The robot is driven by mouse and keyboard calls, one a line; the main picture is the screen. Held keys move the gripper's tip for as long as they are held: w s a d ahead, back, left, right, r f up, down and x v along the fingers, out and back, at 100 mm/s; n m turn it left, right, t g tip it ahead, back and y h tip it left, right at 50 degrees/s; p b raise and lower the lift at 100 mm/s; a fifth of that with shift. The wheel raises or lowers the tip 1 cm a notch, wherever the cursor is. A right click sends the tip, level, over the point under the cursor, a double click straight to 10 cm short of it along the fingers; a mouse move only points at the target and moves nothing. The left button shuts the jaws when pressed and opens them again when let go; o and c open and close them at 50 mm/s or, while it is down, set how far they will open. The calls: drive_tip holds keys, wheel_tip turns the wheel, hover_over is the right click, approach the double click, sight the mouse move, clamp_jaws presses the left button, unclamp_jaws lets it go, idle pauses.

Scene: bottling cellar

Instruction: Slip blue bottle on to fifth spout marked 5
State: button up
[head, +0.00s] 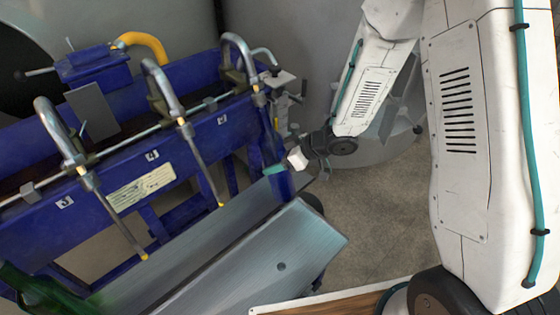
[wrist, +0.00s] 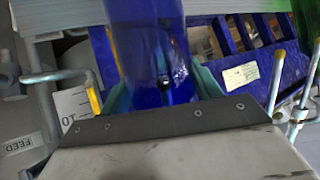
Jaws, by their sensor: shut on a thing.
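The blue bottle (head: 279,185) is upright with a slight tilt, its neck just under the rightmost spout (head: 237,48), by the label that looks like 5 (head: 222,120). That spout's lower tube is lost from sight at the bottle; whether it is inside the neck or behind it I cannot tell. My gripper (head: 275,169) is shut on the bottle's lower part from the right. In the wrist view the bottle (wrist: 148,45) fills the top middle between the teal fingers, hiding what is behind it.
Spouts by labels 4 (head: 207,170) and 3 (head: 122,226) hang free with yellow tips. A green bottle (head: 45,292) lies or leans at the lower left. A grey bench board (head: 270,262) runs below the spouts. The blue frame (head: 110,165) stands behind.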

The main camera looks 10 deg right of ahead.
sight(269, 164)
drive_tip(key=shift+n+t+y, duration=0.3)
drive_tip(key=shift+t+y, duration=0.4)
drive_tip(key=shift+t, duration=0.1)
drive_tip(key=shift+w+a+f, duration=0.5)
drive_tip(key=shift+w, duration=0.25)
drive_tip(key=shift+w+a+f, duration=0.45)
drive_tip(key=shift+w+f, duration=0.05)
drive_tip(key=shift+w, duration=0.25)
drive_tip(key=shift+s+f, duration=0.1)
drive_tip(key=shift+f, duration=0.85)
drive_tip(key=o, duration=1.4)
drive_tip(key=shift+d, duration=0.1)
drive_tip(key=shift+c, duration=0.2)
